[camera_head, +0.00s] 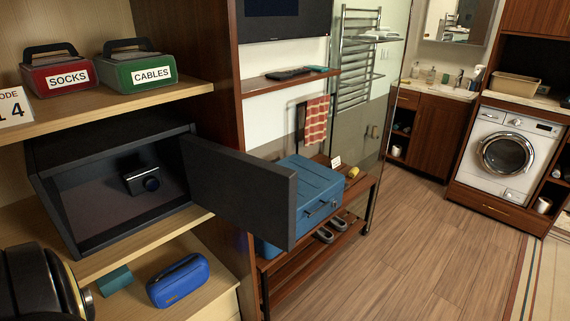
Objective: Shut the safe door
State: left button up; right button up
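The dark grey safe (75,249) sits on a wooden shelf at the left in the head view. Its door (237,190) is hinged on the right side and stands wide open, swung outward to the right past the shelf edge. A small black and silver camera (142,180) lies inside the safe, clear of the opening. No fingers of my left or right gripper show in this view. Nothing is seen touching the door.
Bins labelled SOCKS (60,76) and CABLES (138,72) stand on the shelf above. A blue case (178,281) and a teal block (115,279) lie below. A blue suitcase (300,184) on a rack (358,193) is behind the door.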

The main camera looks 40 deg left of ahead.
aim_at(258, 195)
jog(key=i, duration=2.25)
jog(key=u, duration=3.8)
jog(key=i, duration=0.5)
jog(key=u, duration=0.05)
